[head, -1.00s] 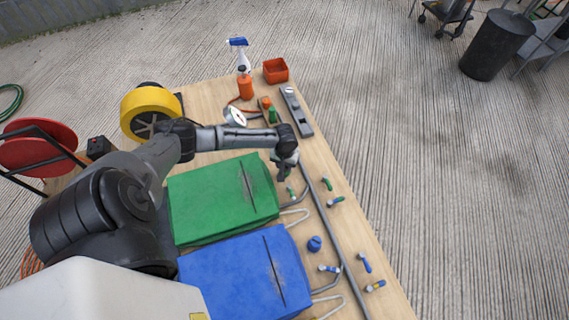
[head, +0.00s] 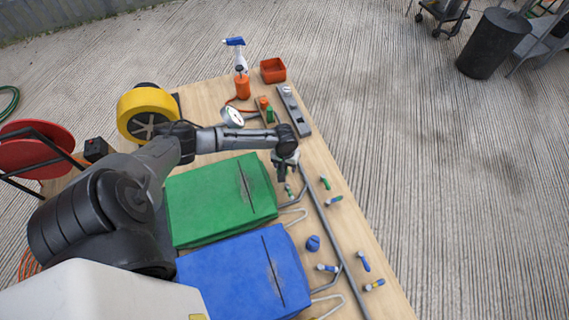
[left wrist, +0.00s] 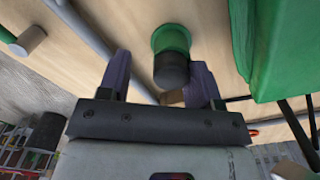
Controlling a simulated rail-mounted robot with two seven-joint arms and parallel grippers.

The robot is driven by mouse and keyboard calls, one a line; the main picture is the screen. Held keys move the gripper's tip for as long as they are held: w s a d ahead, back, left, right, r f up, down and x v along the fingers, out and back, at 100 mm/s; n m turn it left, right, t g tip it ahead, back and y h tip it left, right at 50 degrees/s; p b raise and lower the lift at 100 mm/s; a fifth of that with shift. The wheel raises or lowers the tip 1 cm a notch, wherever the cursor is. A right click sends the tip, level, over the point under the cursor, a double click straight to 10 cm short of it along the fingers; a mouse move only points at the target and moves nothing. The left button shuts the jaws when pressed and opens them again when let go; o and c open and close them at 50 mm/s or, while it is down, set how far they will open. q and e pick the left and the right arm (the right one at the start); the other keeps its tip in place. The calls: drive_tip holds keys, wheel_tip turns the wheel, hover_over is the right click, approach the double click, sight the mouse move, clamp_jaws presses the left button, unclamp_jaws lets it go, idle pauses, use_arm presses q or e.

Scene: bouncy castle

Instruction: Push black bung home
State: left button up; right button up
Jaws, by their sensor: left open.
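In the left wrist view, a dark, blunt bung (left wrist: 172,72) sits at the end of a green round fitting (left wrist: 170,37). My left gripper (left wrist: 160,80) is open, with one finger on each side of the bung; I cannot tell if either touches it. In the head view, my left gripper (head: 284,176) points down at the right side of the green folded cover (head: 220,200). A small green piece (head: 289,190) shows just below it; the bung itself cannot be made out there. My right gripper is not in view.
A blue folded cover (head: 240,280) lies nearer. A grey tube (head: 328,218) runs along the board. Small green and blue fittings (head: 325,183) lie to its right, with a blue knob (head: 313,243) to its left. An orange tray (head: 272,70) and spray bottle (head: 238,55) stand at the back.

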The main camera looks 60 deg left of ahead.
use_arm(q)
drive_tip(key=shift+s+a+f, duration=0.15)
drive_tip(key=shift+s+f, duration=0.2)
drive_tip(key=shift+f, duration=0.15)
drive_tip(key=shift+s+a+f, duration=0.1)
drive_tip(key=shift+s+f, duration=0.2)
drive_tip(key=shift+f, duration=0.2)
drive_tip(key=shift+r, duration=0.1)
drive_tip(key=shift+w+r, duration=0.1)
drive_tip(key=shift+r, duration=0.25)
wheel_tip(320, 180, up, 15)
drive_tip(key=p, duration=0.5)
drive_tip(key=shift+w, duration=0.4)
drive_tip(key=shift+d, duration=0.1)
